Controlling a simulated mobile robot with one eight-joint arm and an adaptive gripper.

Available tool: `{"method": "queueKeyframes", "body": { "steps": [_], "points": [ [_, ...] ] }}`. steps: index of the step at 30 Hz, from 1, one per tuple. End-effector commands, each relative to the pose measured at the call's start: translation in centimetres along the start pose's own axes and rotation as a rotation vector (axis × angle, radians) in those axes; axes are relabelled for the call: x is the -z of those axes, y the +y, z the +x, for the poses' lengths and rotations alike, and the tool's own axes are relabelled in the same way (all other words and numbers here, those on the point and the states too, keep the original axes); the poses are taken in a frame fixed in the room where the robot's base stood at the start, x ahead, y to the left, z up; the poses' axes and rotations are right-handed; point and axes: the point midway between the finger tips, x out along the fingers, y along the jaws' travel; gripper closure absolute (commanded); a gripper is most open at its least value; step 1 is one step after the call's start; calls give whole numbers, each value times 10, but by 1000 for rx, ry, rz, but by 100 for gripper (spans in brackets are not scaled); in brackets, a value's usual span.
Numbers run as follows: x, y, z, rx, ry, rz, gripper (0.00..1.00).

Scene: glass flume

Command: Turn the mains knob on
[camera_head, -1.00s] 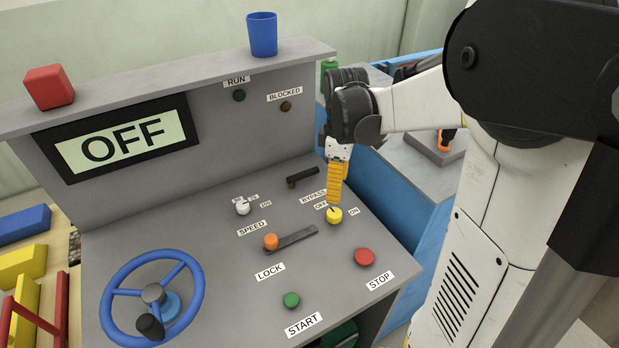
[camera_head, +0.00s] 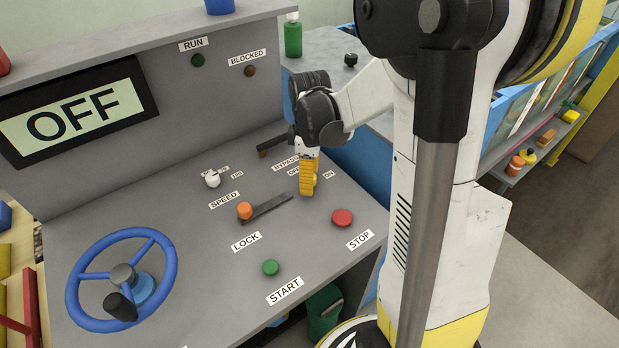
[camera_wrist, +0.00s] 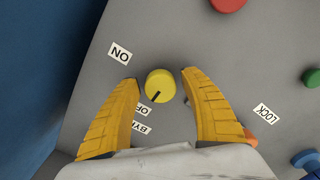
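The yellow mains knob (camera_wrist: 160,85) sits on the grey panel, and its black pointer line aims towards the OFF label (camera_wrist: 142,112). The ON label (camera_wrist: 120,53) is on the other side. My gripper (camera_wrist: 162,78) is open, with one yellow finger on each side of the knob and gaps visible between them and it. In the head view my gripper (camera_head: 309,188) points down at the panel, and its fingers hide most of the knob (camera_head: 316,180). The display (camera_head: 75,112) reads OFF.
The red STOP button (camera_head: 342,218), orange LOCK lever (camera_head: 245,211), white SPEED knob (camera_head: 212,179) and black BYPASS lever (camera_head: 270,147) are nearby. The green START button (camera_head: 270,267) and blue handwheel (camera_head: 122,277) are farther left. The RUN (camera_head: 198,60) and BLOCKED (camera_head: 250,71) lamps look dark.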

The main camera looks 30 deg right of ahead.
Motion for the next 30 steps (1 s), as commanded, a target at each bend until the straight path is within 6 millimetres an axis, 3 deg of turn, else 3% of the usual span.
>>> {"method": "queueKeyframes", "body": {
  "steps": [1, 4, 17, 30],
  "points": [
    [0, 0, 0, 0, 0, 0, 65],
    [0, 0, 0, 0, 0, 0, 95],
    [0, 0, 0, 0, 0, 32, 95],
    [0, -1, 0, 0, 0, 334, 95]
  ]
}}
